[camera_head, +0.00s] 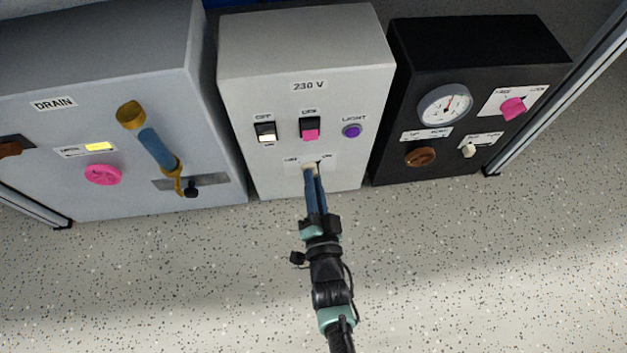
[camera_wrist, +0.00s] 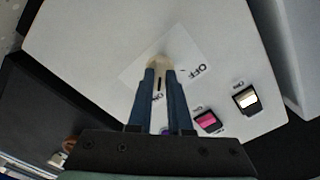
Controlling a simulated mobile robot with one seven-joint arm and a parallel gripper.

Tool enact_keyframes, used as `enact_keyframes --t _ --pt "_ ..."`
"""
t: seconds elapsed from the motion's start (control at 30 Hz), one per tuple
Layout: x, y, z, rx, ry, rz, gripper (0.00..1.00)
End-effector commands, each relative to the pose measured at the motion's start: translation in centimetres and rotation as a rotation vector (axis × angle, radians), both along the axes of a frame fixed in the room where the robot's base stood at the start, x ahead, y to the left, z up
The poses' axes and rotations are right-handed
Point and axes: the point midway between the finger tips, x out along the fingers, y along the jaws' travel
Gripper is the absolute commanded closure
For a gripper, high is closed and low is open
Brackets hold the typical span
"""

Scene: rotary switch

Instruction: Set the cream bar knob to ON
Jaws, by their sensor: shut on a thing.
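The cream bar knob (camera_head: 311,168) is on a light label plate low on the front of the grey 230 V box (camera_head: 270,90). In the wrist view the cream knob (camera_wrist: 158,62) shows at the fingertips, with the OFF mark (camera_wrist: 199,70) to its right and the ON mark (camera_wrist: 157,97) below, partly between the fingers. My gripper (camera_head: 312,176) is shut on the knob, its two blue fingers on either side of it. The fingers hide part of the knob, and which mark it points at is not clear.
Above the knob are a cream rocker switch (camera_head: 266,132), a pink rocker switch (camera_head: 310,129) and a purple LIGHT button (camera_head: 352,131). A DRAIN box (camera_head: 215,150) stands at left. A black box (camera_head: 410,60) with a gauge (camera_head: 445,104) stands at right. The speckled floor (camera_head: 180,290) is clear.

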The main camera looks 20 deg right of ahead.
Motion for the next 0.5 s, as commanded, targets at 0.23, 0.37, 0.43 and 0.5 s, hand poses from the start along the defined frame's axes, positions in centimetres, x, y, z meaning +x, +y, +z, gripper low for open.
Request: enact_keyframes --t 0.23,0.37,0.43,0.5 --pt "-0.14 0.03 -0.13 0.002 0.002 0.001 0.54" --pt "-0.09 0.03 -0.08 0.0 0.001 0.0 0.53" --pt "-0.06 0.02 -0.06 0.0 0.001 0.001 0.53" --pt "-0.07 0.03 -0.04 0.0 0.001 0.001 0.53"
